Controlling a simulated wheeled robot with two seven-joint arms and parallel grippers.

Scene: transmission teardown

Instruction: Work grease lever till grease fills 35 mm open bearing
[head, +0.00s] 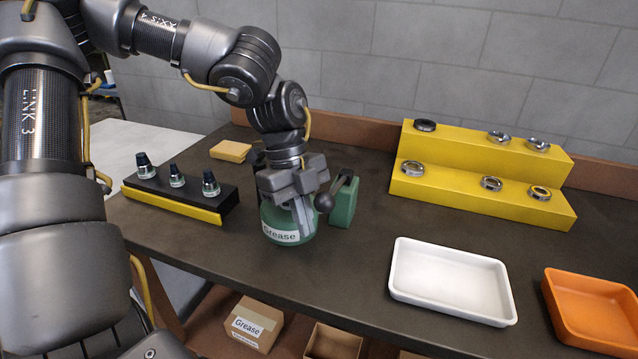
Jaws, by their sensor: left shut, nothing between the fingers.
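A green grease pot (279,222) with a white "Grease" label stands on the dark bench. My left gripper (304,226) points down in front of the pot and hides much of its top. Its fingers are shut with nothing between them. A dark ball knob (324,202), which looks like the lever's end, shows just right of the fingers; I cannot tell if they touch. Several ring bearings, such as one at the lower right (539,193), sit on a yellow two-step stand (480,206). I cannot tell which is the 35 mm open bearing, nor see grease. My right gripper is out of view.
A green block with a black top (344,205) stands right of the pot. A black-and-yellow rack (178,207) holds 3 tools at left, near a yellow block (231,151). A white tray (452,283) and orange tray (590,312) lie at front right. The bench centre is clear.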

